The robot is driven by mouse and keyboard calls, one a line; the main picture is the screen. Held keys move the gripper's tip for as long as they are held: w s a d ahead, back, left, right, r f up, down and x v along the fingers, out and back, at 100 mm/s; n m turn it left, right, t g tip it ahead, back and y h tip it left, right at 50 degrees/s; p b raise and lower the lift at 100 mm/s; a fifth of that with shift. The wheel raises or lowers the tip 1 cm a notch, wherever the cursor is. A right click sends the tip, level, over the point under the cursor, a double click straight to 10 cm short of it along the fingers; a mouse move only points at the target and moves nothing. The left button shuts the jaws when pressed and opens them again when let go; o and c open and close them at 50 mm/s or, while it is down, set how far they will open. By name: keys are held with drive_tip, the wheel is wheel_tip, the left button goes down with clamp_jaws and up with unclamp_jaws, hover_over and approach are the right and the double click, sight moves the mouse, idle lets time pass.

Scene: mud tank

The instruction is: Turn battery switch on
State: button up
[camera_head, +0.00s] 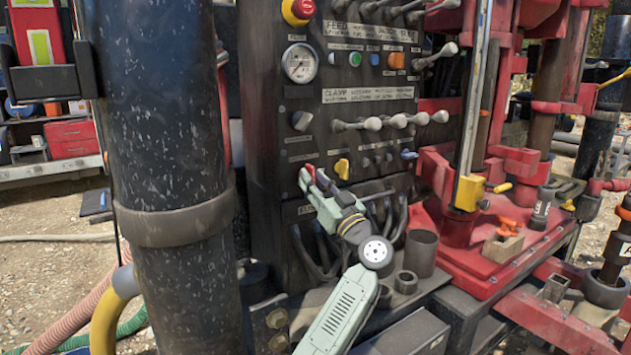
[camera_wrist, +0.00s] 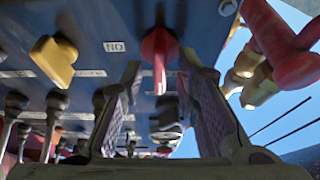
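The battery switch appears to be the red knob (camera_wrist: 160,50) on the dark control panel, with its narrow handle pointing out toward me in the wrist view. In the head view its red part (camera_head: 310,171) shows low on the left of the panel, largely hidden by my gripper (camera_head: 312,180). My gripper also shows in the wrist view (camera_wrist: 162,80). It is open, with one finger on each side of the red handle. Gaps show between handle and fingers; I cannot tell whether either touches. A label reading "NO", apparently upside-down "ON", is beside the knob.
A yellow knob (camera_head: 342,168) sits close to the right of my gripper, and it also shows in the wrist view (camera_wrist: 52,60). A row of levers (camera_head: 390,122) is above. A thick black column (camera_head: 175,130) stands to the left. A red part (camera_wrist: 275,45) is at right in the wrist view.

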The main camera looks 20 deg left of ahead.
clamp_jaws()
